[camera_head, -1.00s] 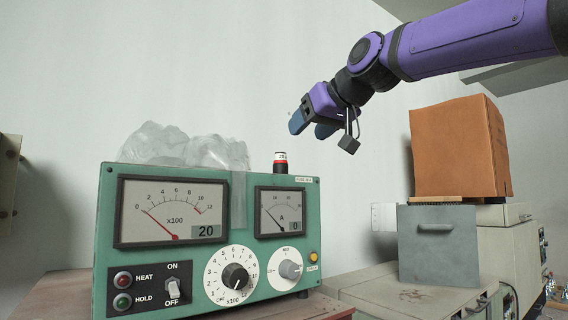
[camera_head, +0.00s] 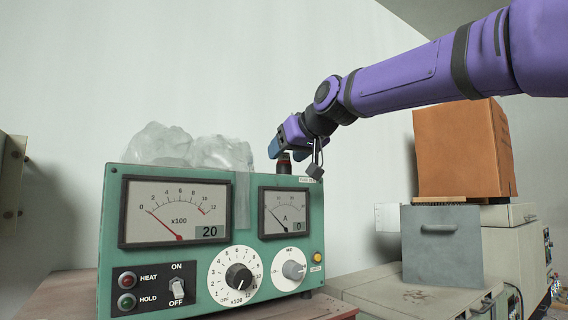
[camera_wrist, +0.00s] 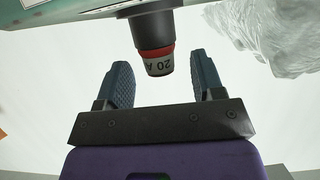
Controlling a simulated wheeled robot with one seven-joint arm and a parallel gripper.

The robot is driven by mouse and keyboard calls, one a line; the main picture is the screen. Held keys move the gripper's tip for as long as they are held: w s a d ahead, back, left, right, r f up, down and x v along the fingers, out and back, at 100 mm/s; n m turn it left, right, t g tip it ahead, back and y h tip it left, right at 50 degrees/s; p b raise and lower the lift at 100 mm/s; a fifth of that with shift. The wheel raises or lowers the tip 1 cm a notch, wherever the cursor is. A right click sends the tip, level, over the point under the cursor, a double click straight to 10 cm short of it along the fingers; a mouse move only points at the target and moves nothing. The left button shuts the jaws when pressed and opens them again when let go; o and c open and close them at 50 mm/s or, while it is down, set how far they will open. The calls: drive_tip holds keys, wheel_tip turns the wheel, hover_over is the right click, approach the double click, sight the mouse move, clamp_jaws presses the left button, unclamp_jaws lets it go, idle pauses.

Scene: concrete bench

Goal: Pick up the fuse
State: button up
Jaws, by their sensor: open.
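My gripper (camera_wrist: 163,80) is open, with one blue ribbed finger on each side of the fuse's end in the wrist view. I see gaps between the fuse and both fingers.
A crumpled clear plastic bag (camera_head: 190,148) lies on the box, left of the fuse. An orange-brown carton (camera_head: 457,150) stands at the right above a grey metal box (camera_head: 442,245).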

drive_tip(key=shift+c, duration=0.3)
drive_tip(key=c, duration=0.9)
drive_tip(key=shift+r, duration=0.1)
